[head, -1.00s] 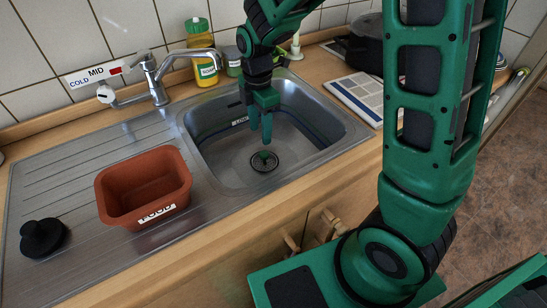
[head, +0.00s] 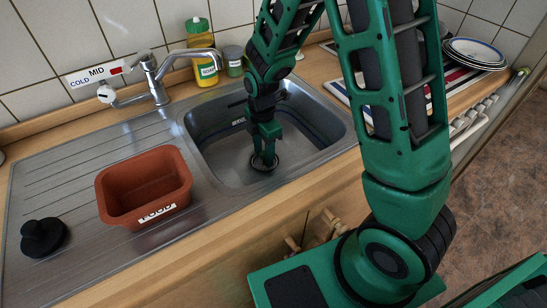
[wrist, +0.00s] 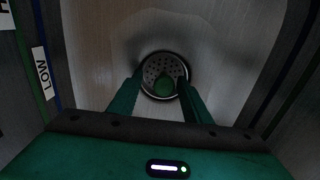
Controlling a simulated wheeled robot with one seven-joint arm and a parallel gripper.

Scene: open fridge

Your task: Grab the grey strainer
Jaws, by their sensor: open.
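The grey strainer (head: 263,167) sits in the drain at the bottom of the steel sink basin. In the wrist view the strainer (wrist: 162,67) is a perforated round disc with a dark green knob at its middle. My gripper (head: 265,156) points down into the basin, right over the strainer. In the wrist view the open fingers of my gripper (wrist: 161,84) lie to the left and right of the knob, with nothing held between them. In the head view my fingers hide part of the strainer, and I cannot tell whether they touch it.
The basin walls (head: 216,158) surround my gripper. A brown tub marked FOOD (head: 143,187) and a black plug (head: 43,237) are on the drainboard to the left. The tap (head: 157,78), a soap bottle (head: 201,52) and a jar (head: 233,61) are behind.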

